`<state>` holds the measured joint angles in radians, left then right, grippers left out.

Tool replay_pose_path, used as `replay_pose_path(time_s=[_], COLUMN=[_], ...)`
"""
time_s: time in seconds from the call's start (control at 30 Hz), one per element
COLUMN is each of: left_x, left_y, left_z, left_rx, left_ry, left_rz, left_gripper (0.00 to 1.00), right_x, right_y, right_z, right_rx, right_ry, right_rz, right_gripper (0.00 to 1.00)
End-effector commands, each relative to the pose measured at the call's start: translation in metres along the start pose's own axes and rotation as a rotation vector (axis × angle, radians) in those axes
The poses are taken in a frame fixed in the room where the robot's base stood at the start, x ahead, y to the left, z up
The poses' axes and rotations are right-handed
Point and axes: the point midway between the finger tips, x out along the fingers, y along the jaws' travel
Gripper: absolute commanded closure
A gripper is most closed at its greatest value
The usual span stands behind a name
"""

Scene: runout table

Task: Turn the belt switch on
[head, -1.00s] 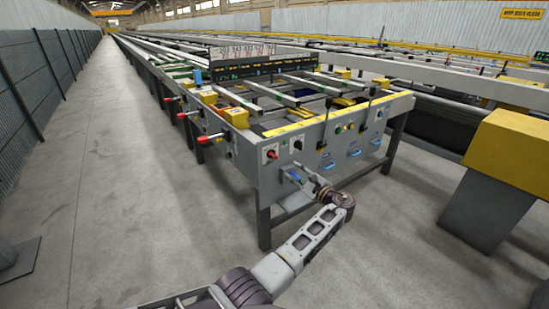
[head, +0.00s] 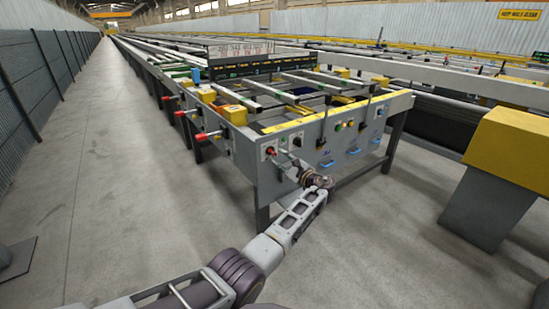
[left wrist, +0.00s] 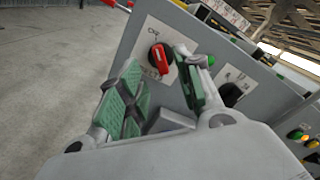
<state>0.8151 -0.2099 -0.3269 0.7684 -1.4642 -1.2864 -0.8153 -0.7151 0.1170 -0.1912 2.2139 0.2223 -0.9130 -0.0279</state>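A red rotary switch on a white label plate (left wrist: 160,58) sits on the grey end panel of the runout table; it also shows in the head view (head: 269,151). Its red handle stands nearly upright in the wrist view; the small lettering is too blurred to read surely. My left gripper (left wrist: 160,86) is open and empty, its green-padded fingers spread before the panel. In the head view my left gripper (head: 283,162) is close to the panel, just below and right of the red switch. Contact with the switch does not show. My right gripper is not in view.
A black knob (left wrist: 232,94) with a green light (left wrist: 211,60) sits right of the red switch. Several buttons and blue handles (head: 353,152) lie farther right on the panel. Red-tipped levers (head: 205,135) stick out from the table's left side. The left aisle floor (head: 110,170) is clear.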

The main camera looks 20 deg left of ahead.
Motion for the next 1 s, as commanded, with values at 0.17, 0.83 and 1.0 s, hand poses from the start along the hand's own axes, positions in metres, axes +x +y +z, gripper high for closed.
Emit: replay_pose_path(time_s=[0.17, 0.83, 1.0], left_x=[0.022, 0.058, 0.057], left_y=[0.001, 0.000, 0.000], left_z=[-0.001, 0.000, 0.000], left_rx=[0.000, 0.000, 0.000], left_ry=[-0.001, 0.001, 0.000], left_rz=[0.000, 0.000, 0.000], left_gripper=[0.65, 0.65, 0.69], right_x=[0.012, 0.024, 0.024], right_y=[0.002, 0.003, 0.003], right_z=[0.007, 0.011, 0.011], right_rx=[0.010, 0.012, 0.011], right_ry=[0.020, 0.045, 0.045], right_rz=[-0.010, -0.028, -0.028], right_gripper=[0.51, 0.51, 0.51])
